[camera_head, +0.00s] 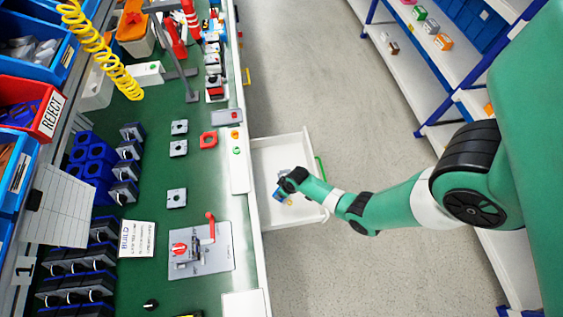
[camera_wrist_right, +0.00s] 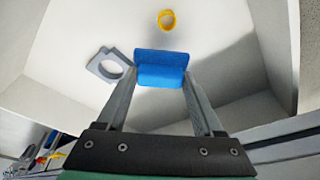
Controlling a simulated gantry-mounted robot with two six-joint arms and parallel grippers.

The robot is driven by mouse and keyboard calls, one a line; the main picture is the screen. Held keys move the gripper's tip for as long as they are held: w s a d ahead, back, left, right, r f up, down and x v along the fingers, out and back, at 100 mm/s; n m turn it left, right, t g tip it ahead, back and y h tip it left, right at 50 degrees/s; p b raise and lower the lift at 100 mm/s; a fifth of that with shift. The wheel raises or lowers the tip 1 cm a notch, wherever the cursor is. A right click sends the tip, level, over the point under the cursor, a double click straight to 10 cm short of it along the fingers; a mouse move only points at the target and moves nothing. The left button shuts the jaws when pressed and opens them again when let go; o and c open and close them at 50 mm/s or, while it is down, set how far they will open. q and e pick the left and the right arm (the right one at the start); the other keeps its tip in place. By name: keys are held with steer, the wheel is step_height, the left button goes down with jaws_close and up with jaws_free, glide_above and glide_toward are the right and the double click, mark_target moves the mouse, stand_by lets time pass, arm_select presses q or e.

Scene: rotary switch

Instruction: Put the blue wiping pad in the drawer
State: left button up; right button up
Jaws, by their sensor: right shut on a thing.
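The white drawer (camera_head: 283,150) stands pulled out from the bench's right side. My right gripper (camera_wrist_right: 160,82) is shut on the blue wiping pad (camera_wrist_right: 160,67), which sits between the fingertips. In the head view my right arm reaches in from the right, and the gripper (camera_head: 286,187) is over the drawer. Only a little of the pad shows there. The wrist view shows the pad above the drawer floor (camera_wrist_right: 85,22); I cannot tell whether it touches it. My left gripper is not in view.
In the drawer lie a grey part with a round hole (camera_wrist_right: 106,66) and a yellow ring (camera_wrist_right: 167,19). The drawer has a green handle (camera_head: 321,171). The bench (camera_head: 207,190) holds switch parts and a red-lever fixture (camera_head: 203,248). White shelves (camera_head: 420,75) stand at the right.

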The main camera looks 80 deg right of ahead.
steer(key=b+x, duration=0.2)
steer(key=x, duration=0.1)
steer(key=shift+s, duration=0.2)
steer(key=shift+f, duration=0.3)
steer(key=shift+f, duration=0.2)
steer(key=o, duration=1.5)
steer(key=shift+c, duration=0.2)
steer(key=p+v, duration=0.9)
steer(key=v, duration=0.3)
steer(key=shift+r+p, duration=0.2)
steer(key=shift+p, duration=0.2)
